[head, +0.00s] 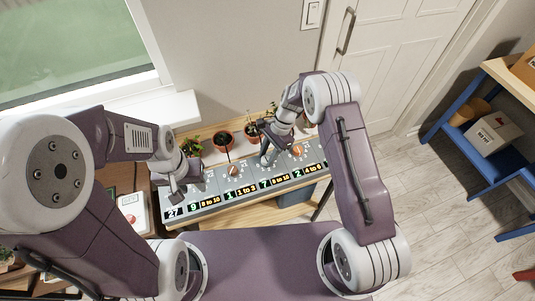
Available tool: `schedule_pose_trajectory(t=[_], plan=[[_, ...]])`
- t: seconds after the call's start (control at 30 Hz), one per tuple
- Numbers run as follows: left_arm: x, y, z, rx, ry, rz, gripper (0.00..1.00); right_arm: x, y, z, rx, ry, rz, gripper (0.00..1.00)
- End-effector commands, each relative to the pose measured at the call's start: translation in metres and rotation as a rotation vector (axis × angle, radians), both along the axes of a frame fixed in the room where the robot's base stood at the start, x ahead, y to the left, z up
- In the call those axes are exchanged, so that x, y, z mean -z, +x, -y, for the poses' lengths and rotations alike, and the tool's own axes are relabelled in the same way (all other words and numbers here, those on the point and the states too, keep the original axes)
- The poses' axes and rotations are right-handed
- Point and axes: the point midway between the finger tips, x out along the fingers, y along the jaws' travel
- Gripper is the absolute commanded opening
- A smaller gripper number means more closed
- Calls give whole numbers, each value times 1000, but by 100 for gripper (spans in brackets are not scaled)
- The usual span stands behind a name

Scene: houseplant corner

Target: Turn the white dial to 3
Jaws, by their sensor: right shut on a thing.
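A long grey console (215,188) stands on a wooden bench with a row of dials and lit number displays.
Potted plants (223,139) stand close behind the console. A white box (492,134) is on a blue shelf at the right.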

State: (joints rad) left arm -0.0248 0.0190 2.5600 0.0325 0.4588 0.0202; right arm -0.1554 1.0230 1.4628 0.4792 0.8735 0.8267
Motion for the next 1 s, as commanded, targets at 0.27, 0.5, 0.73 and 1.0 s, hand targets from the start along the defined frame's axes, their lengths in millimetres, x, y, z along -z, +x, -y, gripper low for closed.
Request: schedule_pose_trajectory(t=[0.27, 0.5, 0.73, 1.0], plan=[[-1, 0, 0, 0, 0, 0, 36, 0, 3, -1, -254, 0, 4, 0], [2, 0, 0, 0, 0, 0, 36, 0, 3, -2, -437, 0, 3, 0], [4, 0, 0, 0, 0, 0, 36, 0, 3, -3, -555, 0, 3, 0], [4, 0, 0, 0, 0, 0, 36, -1, 3, -3, -621, 0, 2, 0]])
